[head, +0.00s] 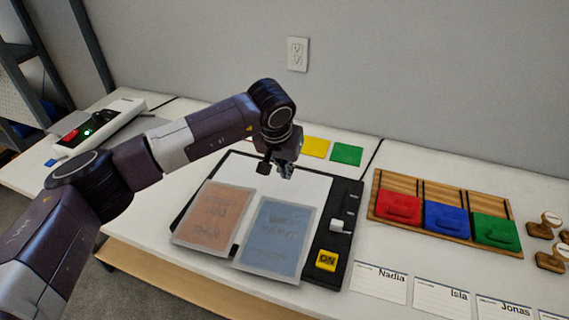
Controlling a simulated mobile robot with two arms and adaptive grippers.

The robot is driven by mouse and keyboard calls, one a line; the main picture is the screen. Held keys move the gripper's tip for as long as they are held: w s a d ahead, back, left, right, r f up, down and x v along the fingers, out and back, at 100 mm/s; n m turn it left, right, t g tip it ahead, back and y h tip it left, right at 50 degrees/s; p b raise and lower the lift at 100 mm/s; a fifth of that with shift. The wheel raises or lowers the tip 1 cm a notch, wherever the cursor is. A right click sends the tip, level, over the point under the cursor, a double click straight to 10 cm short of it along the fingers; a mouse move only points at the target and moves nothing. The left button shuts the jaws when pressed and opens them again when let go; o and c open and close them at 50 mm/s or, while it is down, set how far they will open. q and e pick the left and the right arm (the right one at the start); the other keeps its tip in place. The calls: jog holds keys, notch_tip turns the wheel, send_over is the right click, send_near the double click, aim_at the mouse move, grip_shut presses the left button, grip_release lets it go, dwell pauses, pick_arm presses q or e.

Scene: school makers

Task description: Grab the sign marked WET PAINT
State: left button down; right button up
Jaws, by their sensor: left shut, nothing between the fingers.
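Two sheets in pale borders lie side by side at the table's front: a brown-orange one (214,214) on the left and a blue one (276,238) on the right. Both carry faint lettering that is too blurred for me to read, so I cannot tell which is marked WET PAINT. They overlap the front of a flat black-framed device with a white surface (300,186). My left gripper (284,170) is shut and empty, above the back of the white surface, behind the sheets. My right gripper is not in view.
The device's right side has a slider (340,225) and a yellow ON tag (326,260). A wooden rack (455,193) with red, blue and green blocks stands right. Name cards (378,284) line the front, stamps (549,262) far right. A white machine (110,118) stands far left.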

aim_at(285, 195)
pick_arm(q)
jog(key=x, duration=0.5)
jog(key=shift+w+d+f+p, duration=0.15)
jog(key=shift+f+p, duration=0.1)
jog(key=shift+p, duration=0.15)
jog(key=shift+s+a+p, duration=0.25)
jog(key=shift+s+p, duration=0.1)
jog(key=shift+s, duration=0.25)
jog(key=shift+s+a+p, duration=0.2)
jog(key=shift+s+p, duration=0.15)
jog(key=shift+s, duration=0.2)
jog(key=shift+s+a, duration=0.2)
jog(key=shift+s, duration=0.35)
jog(key=shift+s+p, duration=0.15)
jog(key=shift+p, duration=0.15)
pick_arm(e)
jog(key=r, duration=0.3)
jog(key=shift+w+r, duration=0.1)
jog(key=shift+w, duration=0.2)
